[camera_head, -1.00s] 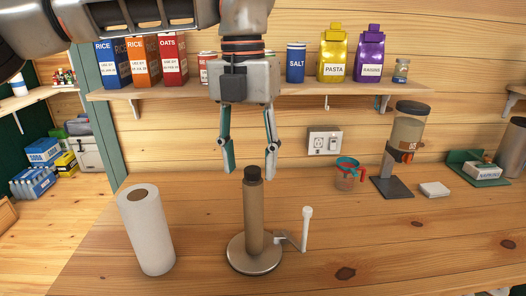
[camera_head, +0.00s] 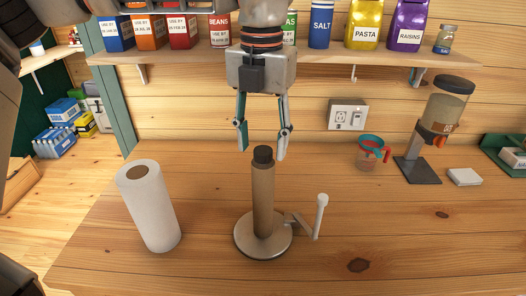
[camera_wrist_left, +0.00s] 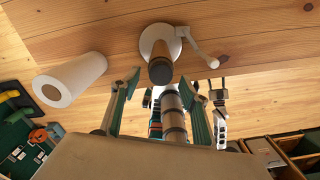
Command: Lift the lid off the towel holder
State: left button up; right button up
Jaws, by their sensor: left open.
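The towel holder (camera_head: 263,205) stands upright on the wooden counter, with a brown post, a round metal base and a side arm with a white tip. Its black lid (camera_head: 263,155) caps the top of the post. My left gripper (camera_head: 263,150) is open and empty, pointing down with its fingertips around the height of the lid. In the left wrist view the lid (camera_wrist_left: 160,71) shows ahead of the open fingers (camera_wrist_left: 166,78), between their lines. I see no finger touching the lid. My right gripper is not in view.
A white paper towel roll (camera_head: 150,207) stands on the counter left of the holder. A measuring cup (camera_head: 371,153) and a dispenser (camera_head: 440,130) stand at the back right. A shelf (camera_head: 200,57) with packages runs behind my gripper.

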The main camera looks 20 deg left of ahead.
pick_arm(q)
jog(key=shift+f, duration=0.6)
jog(key=c, duration=0.8)
jog(key=shift+c, duration=0.3)
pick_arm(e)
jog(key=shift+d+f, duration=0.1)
pick_arm(q)
jog(key=shift+w+r, duration=0.1)
jog(key=shift+r, duration=0.05)
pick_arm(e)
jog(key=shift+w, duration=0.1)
pick_arm(q)
notch_tip(320, 180, up, 11)
notch_tip(320, 180, up, 9)
jog(key=p, duration=0.2)
send_over(263, 151)
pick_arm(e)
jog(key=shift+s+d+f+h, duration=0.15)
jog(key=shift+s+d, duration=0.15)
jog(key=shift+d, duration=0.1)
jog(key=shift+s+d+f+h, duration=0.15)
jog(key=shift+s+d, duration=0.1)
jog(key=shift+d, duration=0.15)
